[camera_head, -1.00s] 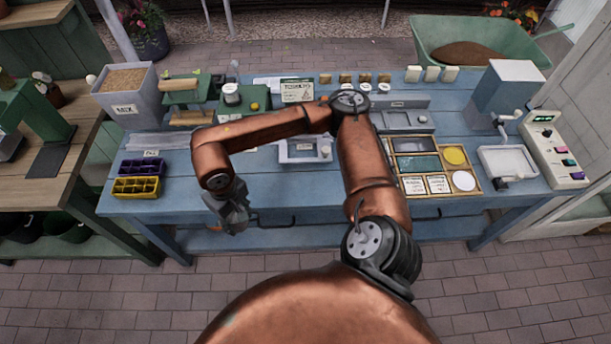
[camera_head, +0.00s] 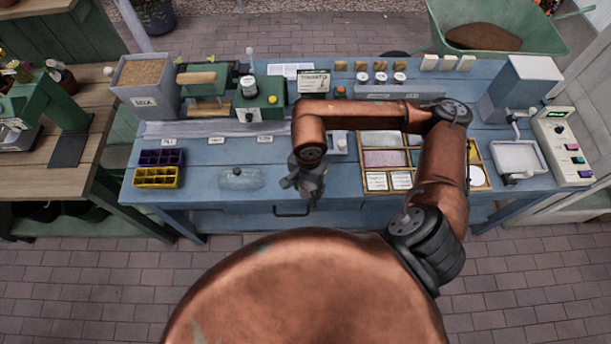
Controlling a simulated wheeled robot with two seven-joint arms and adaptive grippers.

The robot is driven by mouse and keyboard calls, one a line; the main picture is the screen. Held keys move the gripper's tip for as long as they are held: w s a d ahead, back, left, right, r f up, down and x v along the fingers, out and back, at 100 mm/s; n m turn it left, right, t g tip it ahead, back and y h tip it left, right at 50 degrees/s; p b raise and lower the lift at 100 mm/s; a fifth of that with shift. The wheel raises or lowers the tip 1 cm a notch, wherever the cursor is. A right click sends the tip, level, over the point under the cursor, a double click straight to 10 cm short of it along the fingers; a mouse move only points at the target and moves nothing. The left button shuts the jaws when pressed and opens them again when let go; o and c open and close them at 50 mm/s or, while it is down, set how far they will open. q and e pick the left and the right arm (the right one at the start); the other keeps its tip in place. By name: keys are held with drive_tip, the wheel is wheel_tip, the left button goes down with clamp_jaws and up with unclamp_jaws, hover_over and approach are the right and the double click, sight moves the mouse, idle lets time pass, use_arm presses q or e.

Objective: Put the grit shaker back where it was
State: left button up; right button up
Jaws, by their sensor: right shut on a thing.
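My right gripper (camera_head: 308,187) points down over the front middle of the blue bench (camera_head: 200,200). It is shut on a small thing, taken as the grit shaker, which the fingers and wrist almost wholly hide. I cannot make out its shape, or a clear gap below it. Three small white-lidded jars (camera_head: 381,77) stand in a row at the back of the bench. My left gripper is not in view.
Purple (camera_head: 162,157) and yellow (camera_head: 157,177) cell trays are farther left. A wooden-framed tray (camera_head: 376,192) lies to the right. A grey MIX bin (camera_head: 147,101) stands at the back left.

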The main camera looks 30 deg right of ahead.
drive_tip(key=s+d+r+m+p, duration=0.1)
drive_tip(key=s+r+m+p, duration=0.2)
drive_tip(key=m, duration=0.4)
drive_tip(key=w+d+f, duration=0.1)
drive_tip(key=w+f, duration=0.2)
drive_tip(key=w, duration=0.1)
drive_tip(key=w+f+p, duration=0.1)
drive_tip(key=w+f, duration=0.2)
drive_tip(key=w+d+f, duration=0.1)
drive_tip(key=w+f, duration=0.3)
drive_tip(key=shift+w+d+p, duration=0.3)
drive_tip(key=shift+w+d, duration=0.05)
drive_tip(key=shift+w+f, duration=0.25)
drive_tip(key=shift+f, duration=0.15)
wheel_tip(320, 180, down, 3)
drive_tip(key=shift+w+p, duration=0.1)
drive_tip(key=shift+p, duration=0.25)
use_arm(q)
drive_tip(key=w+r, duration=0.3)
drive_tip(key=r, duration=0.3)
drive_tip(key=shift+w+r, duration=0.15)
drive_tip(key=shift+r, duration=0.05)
use_arm(e)
drive_tip(key=shift+f, duration=0.1)
drive_tip(key=shift+f, duration=0.15)
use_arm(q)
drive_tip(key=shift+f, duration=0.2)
use_arm(e)
drive_tip(key=o, duration=1.3)
